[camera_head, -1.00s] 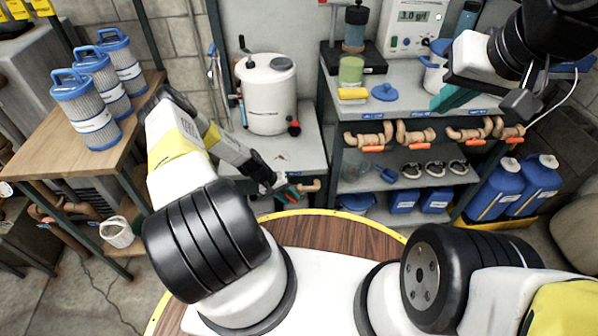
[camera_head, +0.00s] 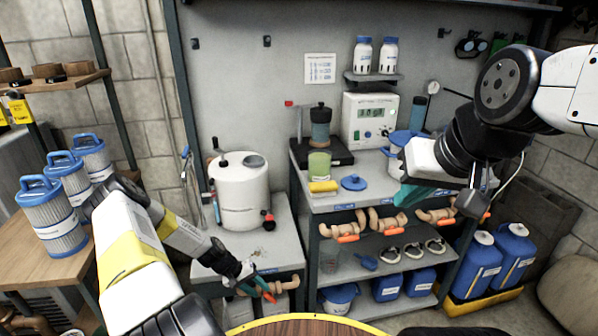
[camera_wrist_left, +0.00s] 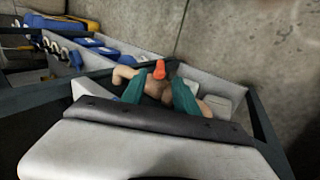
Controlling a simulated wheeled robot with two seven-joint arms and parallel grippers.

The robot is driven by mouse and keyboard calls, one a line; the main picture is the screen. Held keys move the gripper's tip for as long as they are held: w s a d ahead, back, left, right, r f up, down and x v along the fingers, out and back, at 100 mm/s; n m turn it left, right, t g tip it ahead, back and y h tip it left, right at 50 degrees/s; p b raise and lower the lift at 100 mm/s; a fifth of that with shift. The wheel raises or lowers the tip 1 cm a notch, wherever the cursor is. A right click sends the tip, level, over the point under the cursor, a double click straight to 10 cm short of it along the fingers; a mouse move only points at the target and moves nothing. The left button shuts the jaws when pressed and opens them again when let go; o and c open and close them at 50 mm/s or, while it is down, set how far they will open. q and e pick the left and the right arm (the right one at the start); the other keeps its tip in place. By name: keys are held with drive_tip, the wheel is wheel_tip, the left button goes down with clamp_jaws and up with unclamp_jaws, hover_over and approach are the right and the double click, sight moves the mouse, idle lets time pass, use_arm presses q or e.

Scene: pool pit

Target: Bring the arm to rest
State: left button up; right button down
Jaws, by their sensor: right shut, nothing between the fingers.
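My left gripper (camera_head: 262,284) reaches down at the front of the left grey cabinet (camera_head: 285,232). In the left wrist view its teal fingers (camera_wrist_left: 158,93) stand apart, with a tan valve with an orange handle (camera_wrist_left: 158,72) between or just beyond them. Whether they press on the valve is not clear. My right gripper (camera_head: 408,192) is shut and empty, raised at the right in front of the shelf bench, overlapping the blue-lidded pot (camera_head: 398,152) in the picture.
A white tank (camera_head: 240,190) stands on the left cabinet. Several tan valves (camera_head: 388,220) hang along the right bench's front edge. Blue jugs (camera_head: 478,265) stand at the lower right. Filter cartridges (camera_head: 52,218) stand on a wooden table at the left. A round wooden top (camera_head: 305,326) lies in front.

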use_arm(q)
wheel_tip(320, 180, up, 36)
drive_tip(key=m+y, duration=0.3)
drive_tip(key=y, duration=0.1)
drive_tip(key=s+d+r+t, duration=0.2)
drive_tip(key=s+d+r, duration=0.1)
drive_tip(key=s+r, duration=0.8)
drive_tip(key=s+d+r+t, duration=0.2)
drive_tip(key=s+d+r, duration=0.1)
drive_tip(key=s+r, duration=0.8)
drive_tip(key=shift+s+m, duration=0.4)
drive_tip(key=shift+s, duration=0.2)
drive_tip(key=shift+r, duration=0.1)
idle(2.9)
